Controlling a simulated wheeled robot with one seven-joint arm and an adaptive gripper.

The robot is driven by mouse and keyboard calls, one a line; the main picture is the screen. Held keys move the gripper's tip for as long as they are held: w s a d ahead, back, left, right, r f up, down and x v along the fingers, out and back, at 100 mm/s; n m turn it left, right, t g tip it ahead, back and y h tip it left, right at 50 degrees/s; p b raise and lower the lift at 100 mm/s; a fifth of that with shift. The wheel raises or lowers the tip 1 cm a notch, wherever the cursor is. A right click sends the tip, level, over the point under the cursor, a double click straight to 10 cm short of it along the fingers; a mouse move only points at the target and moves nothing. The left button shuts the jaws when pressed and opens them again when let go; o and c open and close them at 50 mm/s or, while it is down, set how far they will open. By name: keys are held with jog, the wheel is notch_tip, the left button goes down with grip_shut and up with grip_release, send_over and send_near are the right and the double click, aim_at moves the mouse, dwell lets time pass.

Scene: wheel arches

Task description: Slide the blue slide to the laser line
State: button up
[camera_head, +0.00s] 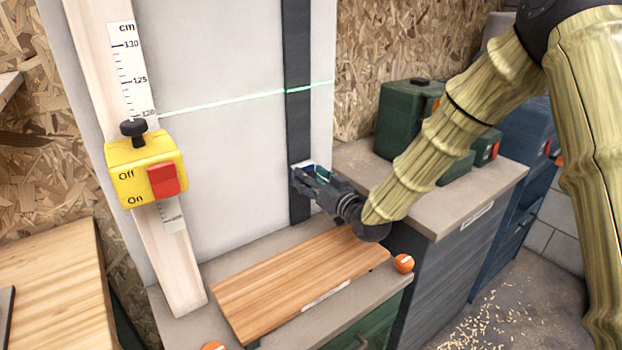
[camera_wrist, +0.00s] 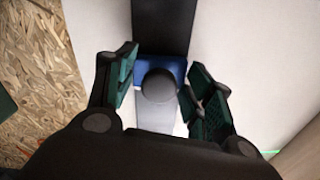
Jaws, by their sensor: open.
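The blue slide (camera_wrist: 174,66) with a round dark knob (camera_wrist: 158,86) sits on the dark vertical rail (camera_head: 298,130). In the head view the slide is mostly hidden by my gripper (camera_head: 303,177), at the rail's lower part. In the wrist view my gripper (camera_wrist: 160,85) is open, with one finger on each side of the knob and gaps left between. The green laser line (camera_head: 225,102) crosses the white panel and the rail, well above the slide in the head view.
A yellow switch box (camera_head: 130,172) with a red switch is on the wooden post with the cm scale (camera_head: 130,70). A wooden board (camera_head: 300,280) lies on the bench below. Green cases (camera_head: 405,120) stand on the grey cabinet at right, behind my arm.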

grip_shut()
notch_tip(320, 180, up, 20)
jog(key=p, duration=0.8)
grip_release()
jog(key=shift+s+d, duration=0.1)
jog(key=v, duration=1.1)
jog(key=shift+s+d, duration=0.2)
jog(key=shift+s, duration=0.15)
